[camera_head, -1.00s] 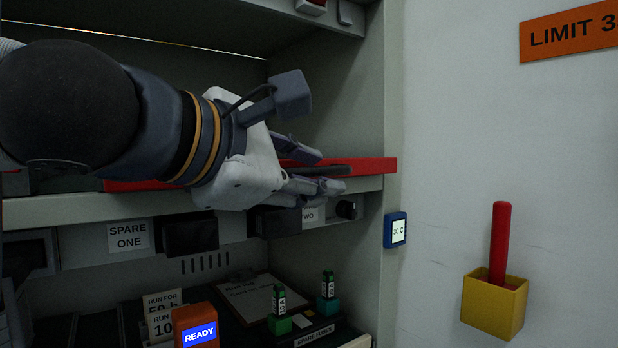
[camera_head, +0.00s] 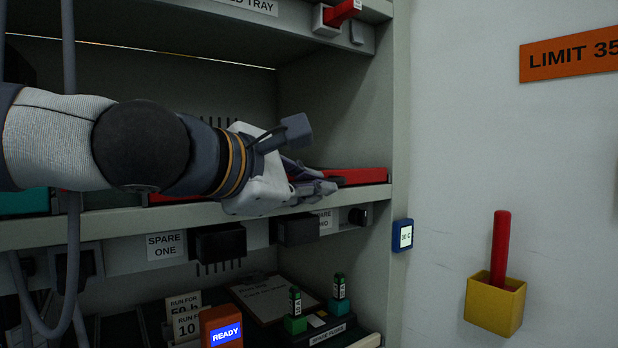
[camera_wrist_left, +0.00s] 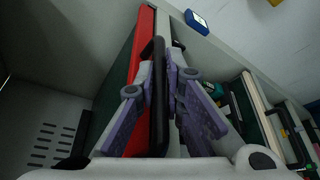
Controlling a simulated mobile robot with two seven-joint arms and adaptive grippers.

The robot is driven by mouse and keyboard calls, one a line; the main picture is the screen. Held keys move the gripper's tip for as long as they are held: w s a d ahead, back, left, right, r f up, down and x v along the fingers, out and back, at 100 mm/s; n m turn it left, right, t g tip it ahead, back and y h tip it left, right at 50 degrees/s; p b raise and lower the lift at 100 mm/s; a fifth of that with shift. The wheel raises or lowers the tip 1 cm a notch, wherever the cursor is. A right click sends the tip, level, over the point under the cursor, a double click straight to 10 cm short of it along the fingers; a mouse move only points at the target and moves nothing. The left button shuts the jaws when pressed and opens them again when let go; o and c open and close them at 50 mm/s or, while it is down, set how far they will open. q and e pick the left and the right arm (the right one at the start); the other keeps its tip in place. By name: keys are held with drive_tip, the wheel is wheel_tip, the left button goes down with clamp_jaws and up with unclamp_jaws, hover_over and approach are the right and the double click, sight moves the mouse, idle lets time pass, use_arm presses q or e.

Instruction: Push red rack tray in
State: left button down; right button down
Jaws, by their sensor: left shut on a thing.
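The red rack tray (camera_head: 358,176) lies on the middle shelf of the rack, its front edge close to the shelf's front edge. In the left wrist view the tray's red front (camera_wrist_left: 134,85) runs lengthwise, with a black bar handle (camera_wrist_left: 158,95) along it. My left gripper (camera_head: 322,186) is at the tray's front and is shut on the black handle, with a finger on each side of it. My arm and hand hide the middle of the tray. My right gripper is not in view.
The shelf edge (camera_head: 215,212) runs below the tray. A side wall (camera_head: 400,120) closes the bay on the right. A blue thermometer display (camera_head: 402,235) and a yellow holder with a red stick (camera_head: 495,303) are on the right.

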use_arm(q)
drive_tip(key=shift+w+a+r, duration=0.1)
drive_tip(key=shift+w+a, duration=0.05)
drive_tip(key=c, duration=1.8)
unclamp_jaws()
drive_tip(key=shift+c, duration=0.2)
drive_tip(key=shift+o, duration=0.8)
drive_tip(key=shift+w, duration=0.1)
drive_tip(key=v, duration=1.2)
